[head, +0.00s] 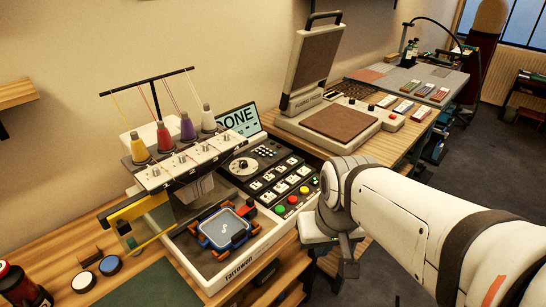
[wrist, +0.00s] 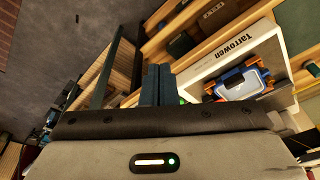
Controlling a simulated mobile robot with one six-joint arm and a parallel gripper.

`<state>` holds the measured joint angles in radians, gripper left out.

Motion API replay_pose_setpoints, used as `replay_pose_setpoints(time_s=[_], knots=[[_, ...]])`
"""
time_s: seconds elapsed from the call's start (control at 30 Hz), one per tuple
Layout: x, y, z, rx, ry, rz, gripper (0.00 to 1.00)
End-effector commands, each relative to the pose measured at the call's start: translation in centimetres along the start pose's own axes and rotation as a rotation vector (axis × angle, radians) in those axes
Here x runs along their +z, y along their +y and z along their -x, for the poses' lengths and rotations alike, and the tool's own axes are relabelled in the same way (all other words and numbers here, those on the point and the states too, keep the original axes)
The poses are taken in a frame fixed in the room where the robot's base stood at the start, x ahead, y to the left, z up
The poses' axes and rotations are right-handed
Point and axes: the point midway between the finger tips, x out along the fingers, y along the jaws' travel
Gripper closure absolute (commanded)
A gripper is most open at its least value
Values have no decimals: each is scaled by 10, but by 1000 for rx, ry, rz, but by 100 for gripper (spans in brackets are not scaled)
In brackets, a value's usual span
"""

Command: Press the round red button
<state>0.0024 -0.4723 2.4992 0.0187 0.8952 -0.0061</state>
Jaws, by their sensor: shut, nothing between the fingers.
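The round red button (head: 292,199) sits on the control panel of the white embroidery machine (head: 240,262), between a green button (head: 279,209) and a yellow button (head: 304,190). My gripper (head: 347,268) is just right of and in front of that panel, apart from the button. In the wrist view its two dark fingers (wrist: 158,84) are together with nothing between them. The machine's white front also shows there (wrist: 222,50). A bit of green shows beside the fingers; the red button is not visible in that view.
Thread cones (head: 188,130) stand on top of the machine. A blue hoop (head: 224,229) lies on its bed. The screen (head: 240,120) reads "ONE", partly covered. A heat press (head: 340,124) with its own small red button (head: 393,117) stands behind. Dark floor is open at right.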

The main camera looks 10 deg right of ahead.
Motion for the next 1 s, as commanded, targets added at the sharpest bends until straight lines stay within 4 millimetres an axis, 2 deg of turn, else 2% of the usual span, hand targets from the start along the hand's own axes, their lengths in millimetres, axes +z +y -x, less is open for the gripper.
replay_pose_setpoints(time_s=[0.17, 0.27, 0.4, 0.57, 0.77, 1.0], knots=[[-18, -22, 2, -116, -16, -98, 100], [-36, -41, 3, -224, -27, -201, 100], [-69, -63, 5, -370, -33, -377, 100], [-110, -79, 5, -509, -31, -599, 100], [-165, -81, -1, -639, -16, -907, 100], [-222, -59, -22, -723, 14, -1308, 100]])
